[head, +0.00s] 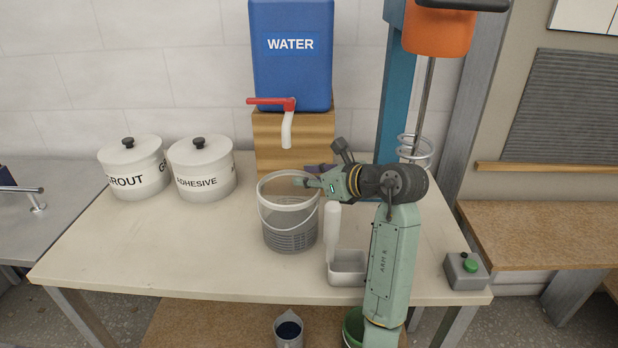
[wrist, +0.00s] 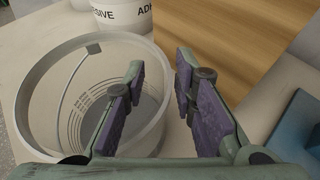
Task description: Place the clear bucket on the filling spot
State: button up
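The clear bucket (head: 291,230) stands upright on the table in front of the wooden block, below and slightly forward of the tap. Its round rim and graduated wall fill the left of the wrist view (wrist: 40,112). My gripper (head: 308,181) is at the bucket's right rim. In the wrist view my gripper (wrist: 160,68) has its purple-padded fingers apart, the left one over the bucket's opening and the right one outside the rim. Contact with the rim is not clear. The blue water tank (head: 291,70) has a white spout (head: 287,130) with a red handle. No marked filling spot is visible.
Grout (head: 134,168) and adhesive (head: 202,168) pots stand at left. A grey tray (head: 347,268) with a white upright part is just right of the bucket. The table's left front is clear.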

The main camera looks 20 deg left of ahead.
jog(key=shift+r, duration=0.25)
jog(key=b+v, duration=0.4)
jog(key=v, duration=0.8)
jog(key=shift+f, duration=0.2)
